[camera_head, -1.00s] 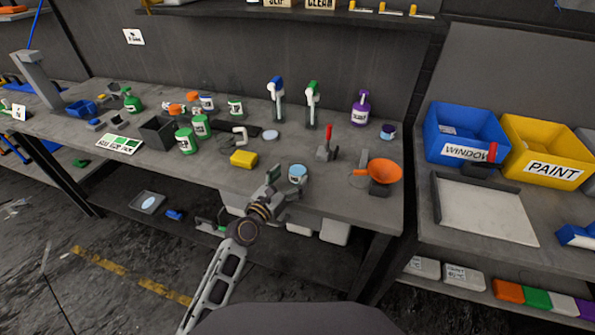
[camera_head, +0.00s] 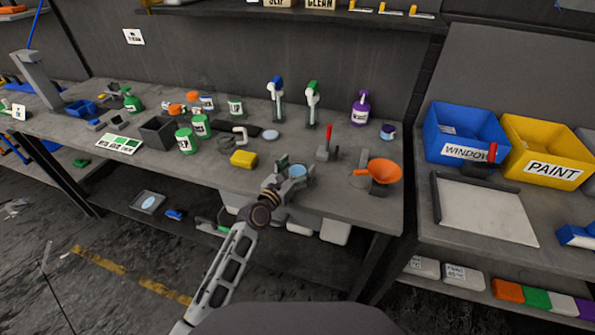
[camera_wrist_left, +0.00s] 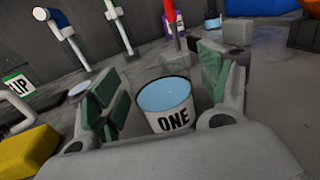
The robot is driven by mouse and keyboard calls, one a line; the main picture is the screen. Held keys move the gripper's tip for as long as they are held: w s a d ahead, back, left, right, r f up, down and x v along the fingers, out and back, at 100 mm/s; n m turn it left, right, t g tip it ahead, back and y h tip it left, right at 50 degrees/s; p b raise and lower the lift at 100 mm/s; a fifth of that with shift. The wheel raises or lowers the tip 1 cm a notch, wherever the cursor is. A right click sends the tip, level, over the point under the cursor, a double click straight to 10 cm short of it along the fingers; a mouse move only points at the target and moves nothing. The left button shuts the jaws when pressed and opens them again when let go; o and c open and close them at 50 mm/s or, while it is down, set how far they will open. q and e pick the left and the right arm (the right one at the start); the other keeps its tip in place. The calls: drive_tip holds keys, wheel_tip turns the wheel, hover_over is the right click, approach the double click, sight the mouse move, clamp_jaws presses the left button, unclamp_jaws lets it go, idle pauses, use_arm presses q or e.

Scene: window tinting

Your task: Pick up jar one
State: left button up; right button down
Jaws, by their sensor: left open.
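Jar one (camera_wrist_left: 165,104) is a clear jar with a white label reading ONE and light-blue contents. In the left wrist view it stands upright on the table between the two green-padded fingers of my left gripper (camera_wrist_left: 160,95). The fingers are open, one on each side, and a gap shows at the right finger. In the head view the jar (camera_head: 298,171) is near the front edge of the bench, partly hidden by my left gripper (camera_head: 286,177). My right gripper does not show.
A yellow sponge-like block (camera_head: 243,159) lies left of the jar. An orange funnel (camera_head: 385,171) and a red-handled tool (camera_head: 327,146) stand to its right. Spray bottles (camera_head: 312,103) stand behind. Blue (camera_head: 465,124) and yellow (camera_head: 548,145) bins are on the right bench.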

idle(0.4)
use_arm(q)
drive_tip(key=c, duration=1.2)
drive_tip(key=shift+o, duration=0.2)
drive_tip(key=shift+r, duration=0.25)
